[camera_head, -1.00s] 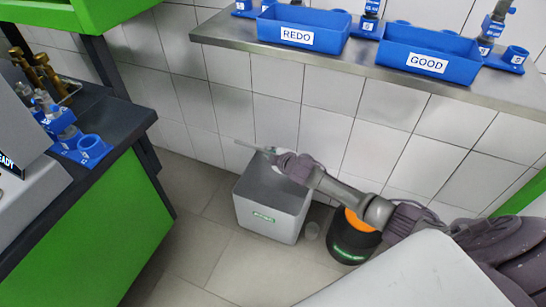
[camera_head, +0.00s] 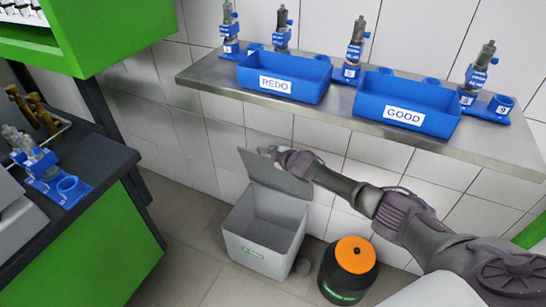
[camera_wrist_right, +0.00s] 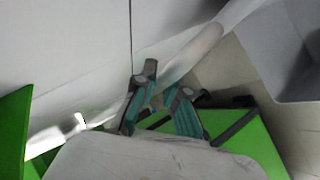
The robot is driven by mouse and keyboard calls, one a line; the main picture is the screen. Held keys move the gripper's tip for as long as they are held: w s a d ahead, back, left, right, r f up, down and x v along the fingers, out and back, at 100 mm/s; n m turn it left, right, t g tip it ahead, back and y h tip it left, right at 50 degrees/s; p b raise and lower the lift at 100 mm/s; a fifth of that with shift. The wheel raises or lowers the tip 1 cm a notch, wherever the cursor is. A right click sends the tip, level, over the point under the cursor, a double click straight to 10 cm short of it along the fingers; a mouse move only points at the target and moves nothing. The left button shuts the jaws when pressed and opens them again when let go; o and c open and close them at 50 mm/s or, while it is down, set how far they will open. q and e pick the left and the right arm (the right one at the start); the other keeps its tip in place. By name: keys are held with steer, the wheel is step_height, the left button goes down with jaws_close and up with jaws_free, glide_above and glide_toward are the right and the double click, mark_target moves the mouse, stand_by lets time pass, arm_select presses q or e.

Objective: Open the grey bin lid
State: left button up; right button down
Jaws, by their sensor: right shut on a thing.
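The grey bin (camera_head: 262,232) stands on the floor below the wall shelf, and its inside shows from above. Its grey lid (camera_head: 262,172) is swung up steeply at the back, near the tiled wall. My right gripper (camera_head: 272,152) is at the raised lid's upper edge and is shut on the lid. In the right wrist view the fingers of my right gripper (camera_wrist_right: 165,88) show, but their exact contact with the lid is hard to make out. The open bin (camera_wrist_right: 285,45) is partly in that view, at upper right. My left gripper is not in view.
A black bin with an orange top (camera_head: 355,254) stands right of the grey bin, below my right arm. The metal shelf (camera_head: 340,107) with blue trays juts out above. A green-fronted bench (camera_head: 110,245) stands at left.

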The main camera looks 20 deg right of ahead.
stand_by(0.3)
steer(key=c, duration=1.2)
jaws_free()
steer(key=shift+s+d+r, duration=0.1)
steer(key=shift+s+r, duration=0.05)
steer(key=shift+s, duration=0.4)
steer(key=v, duration=1)
steer(key=shift+s+r, duration=0.3)
steer(key=shift+r, duration=0.05)
